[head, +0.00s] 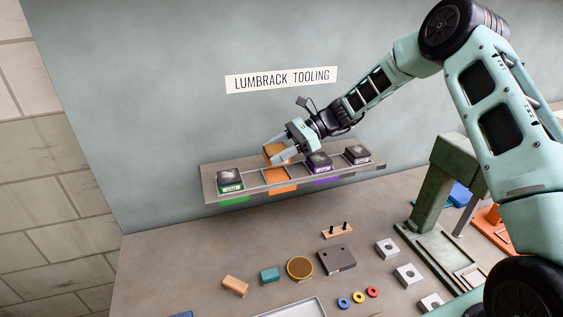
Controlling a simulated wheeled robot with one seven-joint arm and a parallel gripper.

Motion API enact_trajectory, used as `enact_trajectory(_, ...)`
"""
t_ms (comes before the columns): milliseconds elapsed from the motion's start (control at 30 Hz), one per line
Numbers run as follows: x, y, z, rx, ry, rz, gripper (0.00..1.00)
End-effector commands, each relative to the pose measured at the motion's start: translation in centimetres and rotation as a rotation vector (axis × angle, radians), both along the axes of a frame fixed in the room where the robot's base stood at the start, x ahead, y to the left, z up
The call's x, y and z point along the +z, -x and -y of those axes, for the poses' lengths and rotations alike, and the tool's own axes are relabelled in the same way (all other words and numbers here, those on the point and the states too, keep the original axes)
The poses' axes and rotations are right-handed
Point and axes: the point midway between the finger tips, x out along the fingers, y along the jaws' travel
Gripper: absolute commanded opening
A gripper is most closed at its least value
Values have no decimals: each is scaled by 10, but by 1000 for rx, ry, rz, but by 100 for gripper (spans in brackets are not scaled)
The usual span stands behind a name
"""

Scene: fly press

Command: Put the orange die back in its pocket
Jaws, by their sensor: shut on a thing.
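The orange die (275,151) is held in my gripper (278,153), just above the wall shelf (211,190). My gripper is shut on it. The orange-marked pocket (281,177) lies below and appears empty, with an orange tag (282,188) on the shelf's front edge. The die is over the back part of the shelf near this pocket; I cannot tell its exact height or alignment. The gripper fingers hide part of the die.
A green-labelled die (230,180) sits left of the pocket. A purple-labelled die (319,163) and another dark die (357,155) sit to its right. Below is a bench with loose blocks, rings and a green press (435,190). The wall is close behind.

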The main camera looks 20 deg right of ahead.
Motion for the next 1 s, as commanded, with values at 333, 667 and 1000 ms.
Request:
enact_trajectory(333,10,-10,-1,1,1,0,7)
enact_trajectory(667,-13,-9,-1,1,1,-1,7)
enact_trajectory(1000,-41,-10,-1,1,1,0,7)
